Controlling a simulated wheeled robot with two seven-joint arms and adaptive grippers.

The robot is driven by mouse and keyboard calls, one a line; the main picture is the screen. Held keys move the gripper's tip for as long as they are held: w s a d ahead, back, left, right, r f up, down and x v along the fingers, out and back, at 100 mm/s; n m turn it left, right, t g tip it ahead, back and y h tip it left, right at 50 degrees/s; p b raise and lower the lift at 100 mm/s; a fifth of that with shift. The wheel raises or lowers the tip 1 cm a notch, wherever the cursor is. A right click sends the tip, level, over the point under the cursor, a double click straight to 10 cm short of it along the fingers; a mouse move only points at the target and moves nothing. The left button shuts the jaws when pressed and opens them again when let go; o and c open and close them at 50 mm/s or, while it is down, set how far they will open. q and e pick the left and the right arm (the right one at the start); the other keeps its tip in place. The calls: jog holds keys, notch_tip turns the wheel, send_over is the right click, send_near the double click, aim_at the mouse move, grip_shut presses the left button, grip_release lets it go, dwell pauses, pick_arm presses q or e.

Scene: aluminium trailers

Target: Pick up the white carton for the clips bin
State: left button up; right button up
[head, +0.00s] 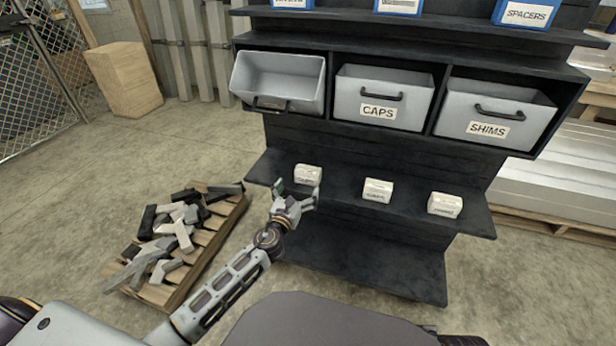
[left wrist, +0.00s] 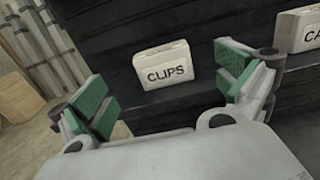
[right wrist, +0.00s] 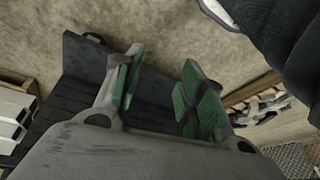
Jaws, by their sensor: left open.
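The white carton (head: 308,174) stands on the dark shelf ledge, leftmost of three white cartons. In the left wrist view the same carton (left wrist: 164,64) reads CLIPS and stands upright beyond the fingers. My left gripper (head: 297,196) is open in front of this carton, with a visible gap in the wrist view, where its green finger pads (left wrist: 165,95) stand wide apart to either side. My right gripper (right wrist: 155,90) is open and empty in its own wrist view, away from the cartons. The leftmost grey bin (head: 278,80) is tilted, and its label is not visible.
Two more cartons stand on the ledge, the middle one (head: 378,190) and the right one (head: 445,204). Above are the CAPS bin (head: 372,95) and SHIMS bin (head: 495,112). A pallet (head: 218,235) of metal offcuts lies on the floor at left.

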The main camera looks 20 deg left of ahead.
aim_at(306, 175)
pick_arm(q)
jog(key=shift+w, duration=1.1)
jog(key=shift+w+d, duration=0.1)
jog(key=shift+w, duration=0.9)
jog(key=shift+w+b, duration=0.3)
jog(key=shift+w, duration=0.1)
pick_arm(e)
jog(key=shift+s+a+r, duration=0.1)
jog(key=shift+s+r, duration=0.1)
jog(key=shift+s, duration=0.1)
pick_arm(q)
jog(key=shift+w, duration=0.1)
pick_arm(e)
jog(key=shift+w, duration=0.15)
